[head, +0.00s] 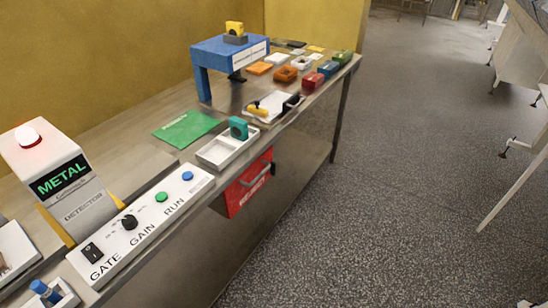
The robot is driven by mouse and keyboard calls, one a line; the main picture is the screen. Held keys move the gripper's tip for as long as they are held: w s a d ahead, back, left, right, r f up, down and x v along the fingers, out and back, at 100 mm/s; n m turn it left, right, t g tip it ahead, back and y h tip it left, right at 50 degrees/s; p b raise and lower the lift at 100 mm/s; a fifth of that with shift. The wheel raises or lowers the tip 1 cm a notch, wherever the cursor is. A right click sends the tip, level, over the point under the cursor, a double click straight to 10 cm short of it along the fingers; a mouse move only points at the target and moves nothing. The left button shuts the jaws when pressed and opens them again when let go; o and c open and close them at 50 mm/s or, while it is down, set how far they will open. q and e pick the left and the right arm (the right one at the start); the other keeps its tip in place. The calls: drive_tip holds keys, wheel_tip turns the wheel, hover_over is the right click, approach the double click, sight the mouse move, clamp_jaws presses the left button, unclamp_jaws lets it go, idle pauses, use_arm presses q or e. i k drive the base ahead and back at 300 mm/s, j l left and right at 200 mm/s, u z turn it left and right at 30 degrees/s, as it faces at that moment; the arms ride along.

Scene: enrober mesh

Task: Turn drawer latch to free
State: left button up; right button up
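A red drawer (240,193) marked with white lettering, which looks like REJECT, sits under the front edge of the steel bench. It has a grey bar handle (257,174) across its front. A small dark part (272,168) shows by the right end of the handle; I cannot tell whether it is the latch or which way it is turned. The drawer looks closed, though its depth is hard to judge. Neither of my grippers is in view.
A control panel (140,226) with GATE, GAIN and RUN controls and a metal detector (67,178) stand at left. A white tray (214,152) with a teal item (238,127) sits above the drawer. A blue arch (228,52) stands farther back. The floor (390,190) in front is clear.

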sight(272, 170)
drive_tip(key=i+l+u, duration=0.3)
drive_tip(key=l, duration=0.35)
drive_tip(key=i+l+u, duration=0.3)
drive_tip(key=l, duration=0.45)
drive_tip(key=i+l+u, duration=0.15)
drive_tip(key=l, duration=0.25)
drive_tip(key=i+l+u, duration=0.15)
drive_tip(key=l, duration=0.25)
drive_tip(key=i+l+u, duration=0.15)
drive_tip(key=l, duration=0.3)
drive_tip(key=l+u, duration=0.1)
drive_tip(key=l, duration=0.4)
drive_tip(key=k+l+u, duration=0.1)
drive_tip(key=l, duration=0.4)
drive_tip(key=k+l+u, duration=0.1)
drive_tip(key=l, duration=0.35)
